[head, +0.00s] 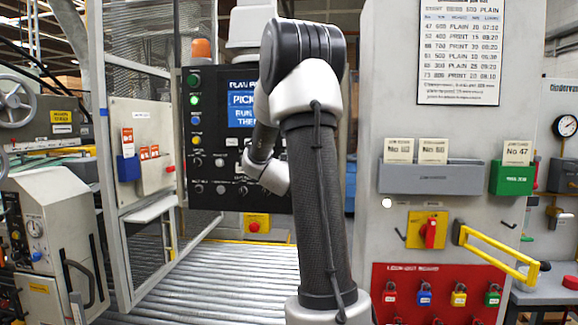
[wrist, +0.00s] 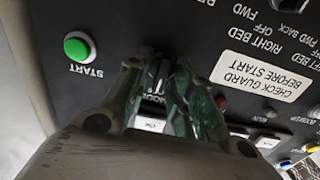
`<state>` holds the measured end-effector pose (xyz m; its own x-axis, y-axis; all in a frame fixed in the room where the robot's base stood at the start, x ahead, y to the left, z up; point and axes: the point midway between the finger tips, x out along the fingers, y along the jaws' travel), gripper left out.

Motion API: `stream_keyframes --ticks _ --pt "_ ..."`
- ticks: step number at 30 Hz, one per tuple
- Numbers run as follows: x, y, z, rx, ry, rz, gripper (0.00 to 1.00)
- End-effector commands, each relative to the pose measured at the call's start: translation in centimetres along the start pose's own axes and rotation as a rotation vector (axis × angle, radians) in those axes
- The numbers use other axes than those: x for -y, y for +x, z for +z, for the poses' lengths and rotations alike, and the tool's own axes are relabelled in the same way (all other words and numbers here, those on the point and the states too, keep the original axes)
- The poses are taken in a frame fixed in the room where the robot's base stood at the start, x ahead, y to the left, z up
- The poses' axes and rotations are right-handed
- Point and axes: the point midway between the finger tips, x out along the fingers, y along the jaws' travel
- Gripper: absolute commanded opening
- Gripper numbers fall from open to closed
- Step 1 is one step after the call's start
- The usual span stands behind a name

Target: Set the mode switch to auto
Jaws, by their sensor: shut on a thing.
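The black control panel (head: 212,135) stands behind my arm in the head view, with its screen (head: 241,108) partly covered. In the wrist view the panel (wrist: 190,40) fills the background with its lettering upside down. My gripper (wrist: 158,70) is closed at the panel over the place marked MODE. It is shut on the mode switch, whose knob (wrist: 157,75) shows only as a dark sliver between the fingers. The switch's setting cannot be read. In the head view my arm hides the gripper's fingertips.
A green START button (wrist: 79,47) lies left of the fingers in the wrist view. A CHECK GUARD label (wrist: 261,77) and a dark knob (wrist: 290,4) lie to the right. In the head view, a roller conveyor (head: 190,285) runs below the panel and a mesh guard (head: 135,45) stands left.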

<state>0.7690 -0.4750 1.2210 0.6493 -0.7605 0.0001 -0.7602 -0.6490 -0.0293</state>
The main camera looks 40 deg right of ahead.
Motion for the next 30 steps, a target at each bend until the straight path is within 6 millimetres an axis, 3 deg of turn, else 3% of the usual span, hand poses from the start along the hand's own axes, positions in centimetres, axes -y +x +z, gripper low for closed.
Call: stream_keyframes --ticks 18,30 --pt "-0.33 -0.01 0.14 0.001 0.551 0.001 0.0" --pt "-0.43 -0.01 0.22 0.001 0.74 0.001 0.0"
